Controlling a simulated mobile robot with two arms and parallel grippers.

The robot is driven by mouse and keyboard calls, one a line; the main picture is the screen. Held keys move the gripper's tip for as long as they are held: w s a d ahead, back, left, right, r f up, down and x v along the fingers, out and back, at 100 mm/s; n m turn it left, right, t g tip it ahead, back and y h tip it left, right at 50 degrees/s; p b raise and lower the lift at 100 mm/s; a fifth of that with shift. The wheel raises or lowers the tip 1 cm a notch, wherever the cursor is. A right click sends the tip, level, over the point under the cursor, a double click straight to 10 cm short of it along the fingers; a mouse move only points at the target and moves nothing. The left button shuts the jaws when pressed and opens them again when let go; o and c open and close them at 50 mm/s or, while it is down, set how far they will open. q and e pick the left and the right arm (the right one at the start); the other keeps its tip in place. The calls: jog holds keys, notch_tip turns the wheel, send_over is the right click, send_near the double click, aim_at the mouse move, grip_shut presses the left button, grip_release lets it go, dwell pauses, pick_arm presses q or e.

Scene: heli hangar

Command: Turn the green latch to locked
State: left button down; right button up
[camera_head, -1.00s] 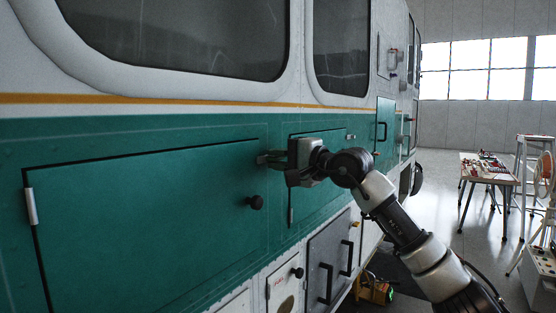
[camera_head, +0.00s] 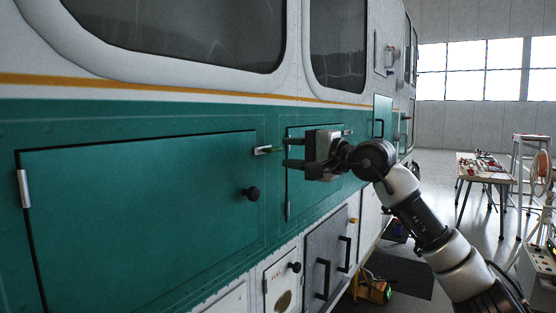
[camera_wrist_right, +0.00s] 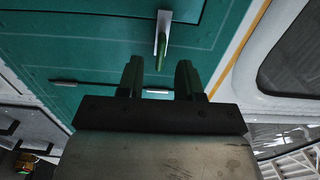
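The green latch handle (camera_head: 277,149) lies about level, extending right from a small silver plate (camera_head: 262,151) near the upper right corner of the large green door. In the right wrist view, the green handle (camera_wrist_right: 162,57) points down the picture from its silver plate (camera_wrist_right: 160,24). My right gripper (camera_head: 288,152) is open and empty, just right of the handle's end in the head view. In the wrist view, the open fingers (camera_wrist_right: 159,68) stand to either side of the line of the handle, with its end near the gap. My left gripper is not in view.
The large green door (camera_head: 140,215) has a black knob (camera_head: 251,194). A smaller green panel (camera_head: 305,195) is partly behind my right gripper. Below are a grey hatch (camera_head: 327,255) with black handles and a white hatch. A table (camera_head: 487,177) with items stands far right.

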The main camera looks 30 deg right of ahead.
jog(key=b+v, duration=0.2)
jog(key=v, duration=0.4)
jog(key=shift+s, duration=0.2)
